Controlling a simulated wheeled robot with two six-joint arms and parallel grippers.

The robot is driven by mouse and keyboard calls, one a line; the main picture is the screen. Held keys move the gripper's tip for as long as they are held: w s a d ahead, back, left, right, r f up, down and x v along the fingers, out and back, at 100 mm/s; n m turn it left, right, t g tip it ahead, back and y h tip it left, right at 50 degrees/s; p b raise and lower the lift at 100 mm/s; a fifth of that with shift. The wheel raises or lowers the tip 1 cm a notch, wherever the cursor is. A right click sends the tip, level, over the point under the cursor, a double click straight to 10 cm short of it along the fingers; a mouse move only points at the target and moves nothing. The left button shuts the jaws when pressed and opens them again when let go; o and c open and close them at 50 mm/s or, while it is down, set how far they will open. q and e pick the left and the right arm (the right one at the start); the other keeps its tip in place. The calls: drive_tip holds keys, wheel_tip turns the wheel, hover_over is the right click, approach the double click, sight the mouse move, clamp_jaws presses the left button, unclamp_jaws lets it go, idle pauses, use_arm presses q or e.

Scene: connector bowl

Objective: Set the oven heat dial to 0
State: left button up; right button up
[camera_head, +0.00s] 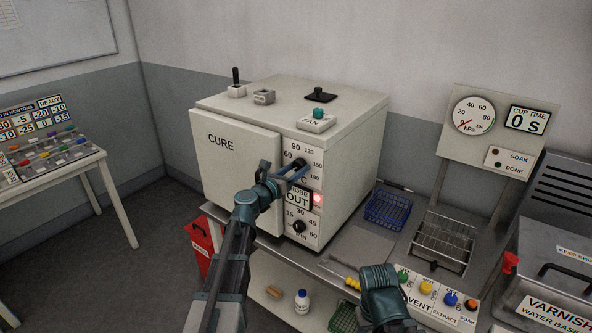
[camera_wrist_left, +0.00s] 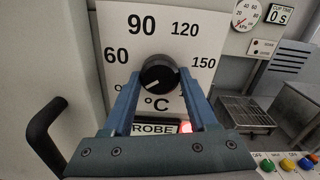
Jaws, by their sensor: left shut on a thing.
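The oven (camera_head: 235,165) is a pale box marked CURE, with a control panel on its front right. Its black heat dial (camera_head: 297,164) sits at the panel's top and also shows in the left wrist view (camera_wrist_left: 158,72). Numbers 60, 90, 120 and 150 show around it; the low-left number is mostly hidden by a finger. A white mark on the dial points down-left. My left gripper (camera_head: 296,172) is shut on the dial, its fingers at the dial's two sides in the wrist view (camera_wrist_left: 160,85).
Below are a lit OUT display (camera_head: 298,199) and a timer dial (camera_head: 299,227). The oven handle (camera_wrist_left: 45,132) is left of my gripper. A blue basket (camera_head: 388,210), wire rack (camera_head: 443,243) and button panel (camera_head: 430,292) are on the right bench.

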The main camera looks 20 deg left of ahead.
use_arm(q)
drive_tip(key=shift+s+f, duration=0.1)
drive_tip(key=o, duration=1.4)
drive_tip(key=shift+c, duration=0.2)
drive_tip(key=v, duration=1.3)
drive_tip(key=shift+s, duration=0.35)
